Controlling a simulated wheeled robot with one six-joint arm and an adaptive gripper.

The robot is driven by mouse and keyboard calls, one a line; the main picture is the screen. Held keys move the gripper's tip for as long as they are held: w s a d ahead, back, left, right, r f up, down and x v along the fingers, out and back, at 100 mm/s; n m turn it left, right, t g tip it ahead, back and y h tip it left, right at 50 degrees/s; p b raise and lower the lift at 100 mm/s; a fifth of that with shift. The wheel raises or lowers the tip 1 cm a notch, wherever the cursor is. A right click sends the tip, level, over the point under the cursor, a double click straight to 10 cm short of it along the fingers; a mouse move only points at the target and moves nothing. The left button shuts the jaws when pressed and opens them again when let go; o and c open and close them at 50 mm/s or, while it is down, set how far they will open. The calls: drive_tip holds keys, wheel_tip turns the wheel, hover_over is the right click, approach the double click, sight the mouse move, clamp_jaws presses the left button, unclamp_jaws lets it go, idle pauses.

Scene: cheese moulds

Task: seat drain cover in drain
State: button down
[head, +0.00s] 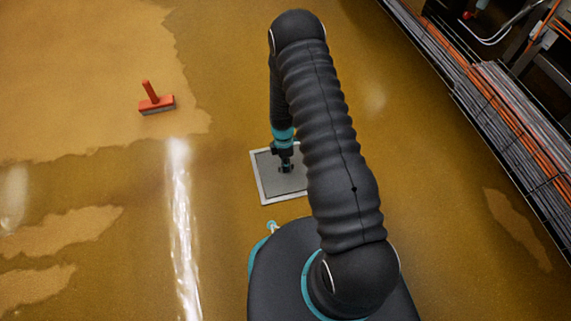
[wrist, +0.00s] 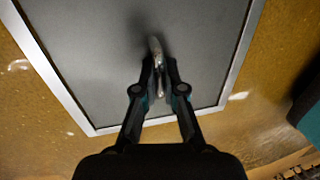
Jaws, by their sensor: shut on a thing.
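The drain cover (head: 268,178) is a flat grey square plate on the floor, in front of my base in the head view. The plate also fills most of the wrist view (wrist: 90,45). A pale metal frame (wrist: 52,78) borders it on the sides that show. My gripper (wrist: 159,68) points down over the plate and is shut on a small shiny handle (wrist: 156,46) standing up from it. In the head view my gripper (head: 286,167) is above the plate's middle, and my arm hides its right side. I cannot tell whether the plate is flush with the frame.
A red floor scraper or brush (head: 157,104) lies on the wet brown floor (head: 215,225) to the left, well apart from the cover. Bundled cables or pipes (head: 500,95) run along the right side. The floor around the cover is otherwise clear.

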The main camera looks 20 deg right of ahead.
drive_tip(key=c, duration=1.2)
unclamp_jaws()
drive_tip(key=v, duration=1.2)
